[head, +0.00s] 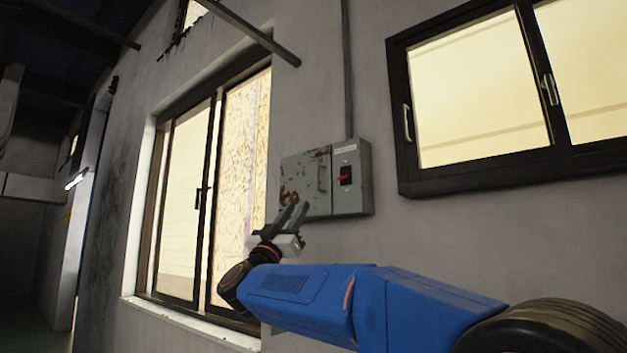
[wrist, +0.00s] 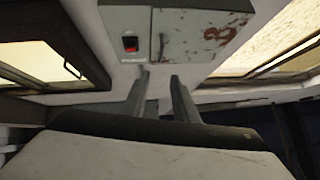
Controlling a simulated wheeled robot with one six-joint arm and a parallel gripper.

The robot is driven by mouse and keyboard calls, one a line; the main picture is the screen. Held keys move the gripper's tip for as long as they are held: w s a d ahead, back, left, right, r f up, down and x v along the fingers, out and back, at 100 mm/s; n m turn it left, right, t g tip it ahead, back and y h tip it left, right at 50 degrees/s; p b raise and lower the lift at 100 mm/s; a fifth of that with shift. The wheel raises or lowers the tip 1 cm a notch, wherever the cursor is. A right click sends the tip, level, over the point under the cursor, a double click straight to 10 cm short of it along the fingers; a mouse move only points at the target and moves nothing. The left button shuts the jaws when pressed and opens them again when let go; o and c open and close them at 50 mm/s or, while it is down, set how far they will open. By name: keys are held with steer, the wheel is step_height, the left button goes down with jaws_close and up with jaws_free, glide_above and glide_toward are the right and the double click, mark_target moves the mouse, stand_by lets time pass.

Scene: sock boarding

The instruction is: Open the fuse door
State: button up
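The grey fuse box (head: 351,198) is fixed to the wall in the middle of the head view. Its fuse door (head: 305,178), on the left part, is shut and patched with rust. A thin upright handle (head: 321,177) shows near the door's right edge. The door also shows upside down at the top of the wrist view (wrist: 200,38). My gripper (head: 293,211) is in front of the door's lower part, pointing up toward it. In the wrist view my gripper (wrist: 160,76) has its two fingers apart with nothing between them. It appears apart from the handle.
A red switch (head: 345,175) sits on the box's right part. A conduit (head: 347,70) runs up the wall from the box. A large dark-framed window (head: 204,200) is left of the box, and another (head: 480,85) is at the upper right.

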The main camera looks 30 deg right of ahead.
mark_target(318, 175)
steer(key=x, duration=1.6)
steer(key=shift+w+d+r, duration=0.2)
steer(key=shift+d, duration=0.1)
jaws_close()
stand_by(0.8)
